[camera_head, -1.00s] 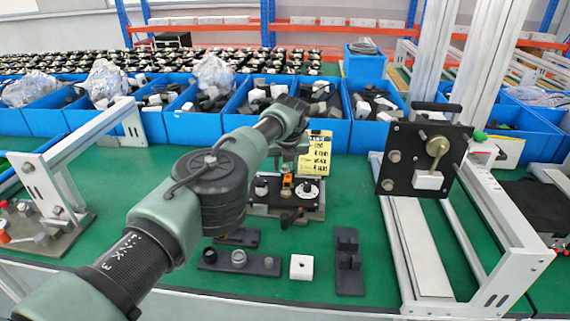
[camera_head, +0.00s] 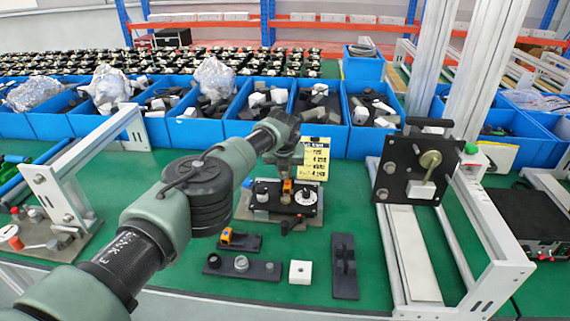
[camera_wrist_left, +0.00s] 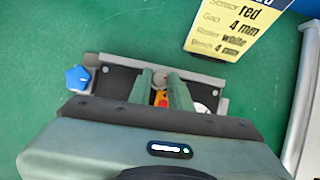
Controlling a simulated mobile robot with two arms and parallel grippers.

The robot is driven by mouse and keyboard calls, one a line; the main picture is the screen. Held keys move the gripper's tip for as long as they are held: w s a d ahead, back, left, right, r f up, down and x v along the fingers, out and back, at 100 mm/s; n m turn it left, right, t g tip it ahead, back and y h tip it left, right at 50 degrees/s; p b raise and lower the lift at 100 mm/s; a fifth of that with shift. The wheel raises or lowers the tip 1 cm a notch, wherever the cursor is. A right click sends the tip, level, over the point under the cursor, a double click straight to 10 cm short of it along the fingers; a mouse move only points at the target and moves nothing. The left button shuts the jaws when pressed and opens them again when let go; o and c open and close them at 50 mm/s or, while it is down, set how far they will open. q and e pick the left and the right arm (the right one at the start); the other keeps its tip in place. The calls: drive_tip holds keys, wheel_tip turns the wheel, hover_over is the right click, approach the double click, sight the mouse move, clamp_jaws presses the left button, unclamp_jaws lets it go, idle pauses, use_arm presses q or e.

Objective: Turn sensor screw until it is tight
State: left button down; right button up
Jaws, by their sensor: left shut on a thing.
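The black-topped fixture plate (camera_head: 262,203) stands on the green table in the middle of the head view. An orange sensor (camera_head: 287,187) sits on it; it also shows between my fingers in the left wrist view (camera_wrist_left: 161,98). My left gripper (camera_head: 288,166) is over the back of the fixture, fingers pointing down at the sensor. In the left wrist view its two green fingers (camera_wrist_left: 158,80) close on a small round grey piece, which looks like the sensor screw; fine detail is too small to see. My right gripper is not in view.
A yellow card (camera_head: 315,160) stands behind the fixture. A grey block with another orange part (camera_head: 228,236), a dark strip (camera_head: 260,270), a white block (camera_head: 300,272) and a black bracket (camera_head: 345,268) lie in front. A metal frame (camera_head: 405,250) stands right; blue bins line the back.

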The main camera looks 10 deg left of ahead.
use_arm(q)
drive_tip(key=shift+a+m+h, duration=0.2)
drive_tip(key=shift+m+h, duration=0.1)
drive_tip(key=shift+m, duration=0.3)
drive_tip(key=shift+f+m+h+b, duration=0.2)
drive_tip(key=shift+m+h+b, duration=0.1)
drive_tip(key=shift+m+b, duration=0.15)
drive_tip(key=shift+m, duration=0.45)
drive_tip(key=shift+r, duration=0.2)
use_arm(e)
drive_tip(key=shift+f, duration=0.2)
